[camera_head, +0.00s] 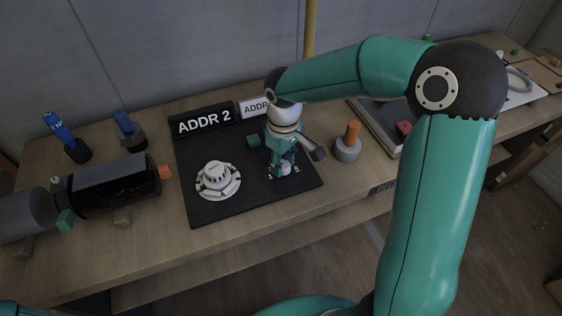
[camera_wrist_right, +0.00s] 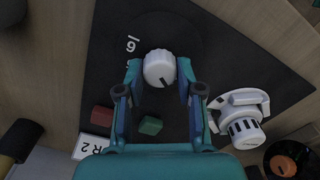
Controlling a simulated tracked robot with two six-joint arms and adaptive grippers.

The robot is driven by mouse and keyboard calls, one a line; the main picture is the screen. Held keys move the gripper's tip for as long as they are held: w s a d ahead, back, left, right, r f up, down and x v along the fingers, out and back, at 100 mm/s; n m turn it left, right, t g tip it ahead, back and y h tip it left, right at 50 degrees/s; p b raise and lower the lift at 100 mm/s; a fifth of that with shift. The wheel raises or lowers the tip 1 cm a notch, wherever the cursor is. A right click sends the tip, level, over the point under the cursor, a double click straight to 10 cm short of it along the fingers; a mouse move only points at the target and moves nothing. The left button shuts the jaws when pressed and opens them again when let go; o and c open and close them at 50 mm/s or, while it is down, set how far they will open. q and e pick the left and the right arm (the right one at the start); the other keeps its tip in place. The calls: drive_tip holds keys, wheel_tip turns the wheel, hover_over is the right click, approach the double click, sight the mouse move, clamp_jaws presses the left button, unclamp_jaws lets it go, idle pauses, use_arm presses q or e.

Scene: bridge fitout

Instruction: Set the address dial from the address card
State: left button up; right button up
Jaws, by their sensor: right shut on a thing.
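A black board (camera_head: 205,208) lies on the bench. A dark sign (camera_head: 203,121) on its back edge reads "ADDR 2" in white. A white card (camera_head: 253,107) beside it shows "ADDR", the rest hidden by my arm; in the right wrist view the card (camera_wrist_right: 92,147) ends in "R 2". My right gripper (camera_head: 281,170) points down over the board's right part. In the right wrist view it is shut on a white round knob (camera_wrist_right: 158,68) with a dark pointer mark. Printed numerals show beside the knob, partly covered. My left gripper is out of view.
A white slotted dial (camera_head: 217,177) sits on the board's left. A green block (camera_head: 253,141) is near the gripper; a red block (camera_wrist_right: 101,118) shows in the wrist view. A dark cylinder (camera_head: 110,188) lies left. A grey pot with an orange peg (camera_head: 348,148) stands right.

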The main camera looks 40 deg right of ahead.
sight(283, 164)
drive_tip(key=o, duration=1.1)
drive_tip(key=shift+o, duration=0.2)
drive_tip(key=shift+r, duration=0.15)
wheel_tip(283, 164, up, 12)
